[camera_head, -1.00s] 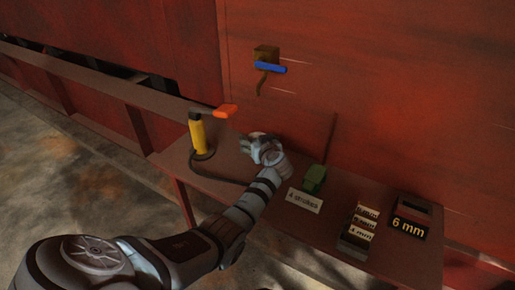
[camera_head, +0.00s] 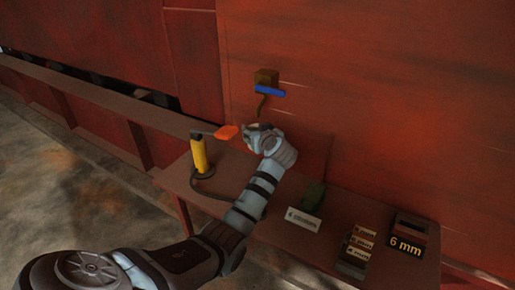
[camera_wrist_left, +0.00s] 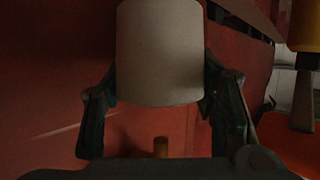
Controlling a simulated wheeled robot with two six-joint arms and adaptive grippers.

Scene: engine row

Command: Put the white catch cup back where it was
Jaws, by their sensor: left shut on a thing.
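The white catch cup (camera_wrist_left: 160,55) sits between the two fingers of my left gripper (camera_wrist_left: 165,105) in the left wrist view, and the gripper is shut on it. In the head view my left gripper (camera_head: 258,130) is above the bench, just below the brass tap's curved spout (camera_head: 261,104). The cup is mostly hidden there by the gripper. The tap (camera_head: 265,77) with its blue handle (camera_head: 270,91) is fixed to the red wall. A small brass end (camera_wrist_left: 160,147) shows below the cup in the left wrist view. My right gripper is not in view.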

